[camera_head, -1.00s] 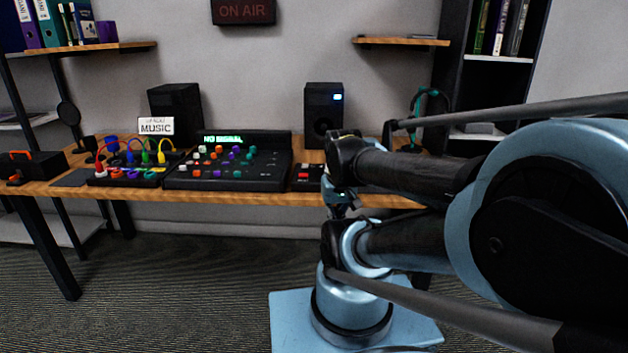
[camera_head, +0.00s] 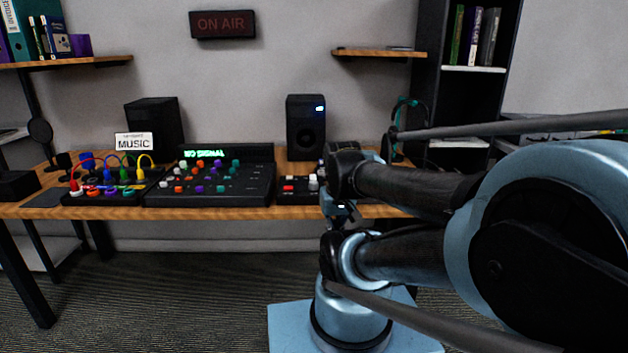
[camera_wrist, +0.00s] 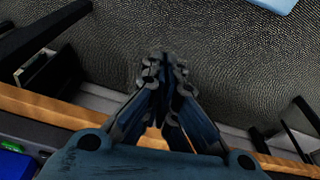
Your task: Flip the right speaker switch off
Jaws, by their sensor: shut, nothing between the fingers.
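The right speaker (camera_head: 305,135) is a black box standing at the back of the desk, with a small blue-white light (camera_head: 320,109) at its upper right. I cannot make out a separate switch on it. The other black speaker (camera_head: 155,122) stands to the left behind the mixer. My gripper shows in the wrist view (camera_wrist: 163,65), fingers together and empty, pointing over the carpet beside the desk edge. In the head view my folded arm covers the desk just right of the right speaker, and the gripper is hard to make out there.
The wooden desk (camera_head: 230,212) holds a mixer (camera_head: 208,185) with colored knobs, a small red-button panel (camera_head: 290,190), a cable box (camera_head: 100,195) and a "MUSIC" sign (camera_head: 134,142). A headset (camera_head: 400,120) stands at the right. Open carpet (camera_head: 180,295) lies before the desk.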

